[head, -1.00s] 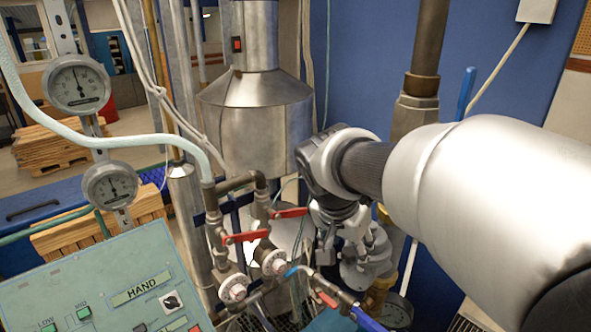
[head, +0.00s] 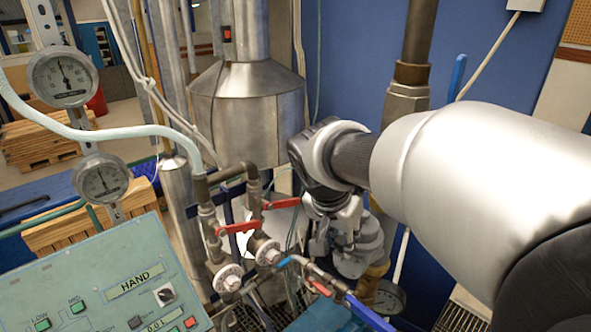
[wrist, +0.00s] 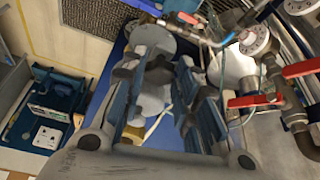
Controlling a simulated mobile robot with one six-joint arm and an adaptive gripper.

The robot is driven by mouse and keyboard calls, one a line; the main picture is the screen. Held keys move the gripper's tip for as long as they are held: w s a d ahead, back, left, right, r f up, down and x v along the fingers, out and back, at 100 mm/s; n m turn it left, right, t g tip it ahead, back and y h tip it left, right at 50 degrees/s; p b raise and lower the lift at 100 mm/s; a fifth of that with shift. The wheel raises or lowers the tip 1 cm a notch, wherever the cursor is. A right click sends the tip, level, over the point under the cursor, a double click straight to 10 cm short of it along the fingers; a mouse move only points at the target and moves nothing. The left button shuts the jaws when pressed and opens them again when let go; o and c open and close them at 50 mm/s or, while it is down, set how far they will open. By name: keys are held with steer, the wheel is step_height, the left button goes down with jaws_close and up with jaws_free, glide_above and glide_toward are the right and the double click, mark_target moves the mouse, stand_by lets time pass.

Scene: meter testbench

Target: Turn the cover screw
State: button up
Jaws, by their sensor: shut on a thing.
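My gripper (head: 333,246) points down at the grey metal meter (head: 366,258), which sits on the pipework right of the red-handled valves. In the wrist view, the two dark fingers of my gripper (wrist: 160,105) stand on either side of a light grey part, the cover screw (wrist: 152,88) as far as I can tell, and are shut on it. The round grey top of the meter (wrist: 153,40) shows just beyond. The fingers hide much of the held part, and its turn angle cannot be read. In the head view my gripper covers the screw.
Red valve handles (head: 238,228) and white round fittings (head: 228,278) stand close left of my gripper. A thick vertical pipe (head: 405,110) rises behind it. A green control panel (head: 95,285) and two dial gauges (head: 63,77) are at the left. A blue-handled hose (head: 365,312) lies in front.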

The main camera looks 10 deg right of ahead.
steer(key=shift+d+n+b, duration=0.1)
steer(key=shift+n+b, duration=0.3)
steer(key=shift+n, duration=0.2)
steer(key=shift+c, duration=0.3)
steer(key=shift+s+n+t+y, duration=0.1)
steer(key=shift+n+t+y, duration=0.3)
steer(key=shift+n, duration=0.6)
steer(key=o, duration=1.1)
steer(key=shift+c, duration=0.2)
steer(key=shift+r, duration=0.15)
steer(key=v, duration=1.1)
steer(key=shift+r, duration=0.4)
steer(key=shift+s, duration=0.1)
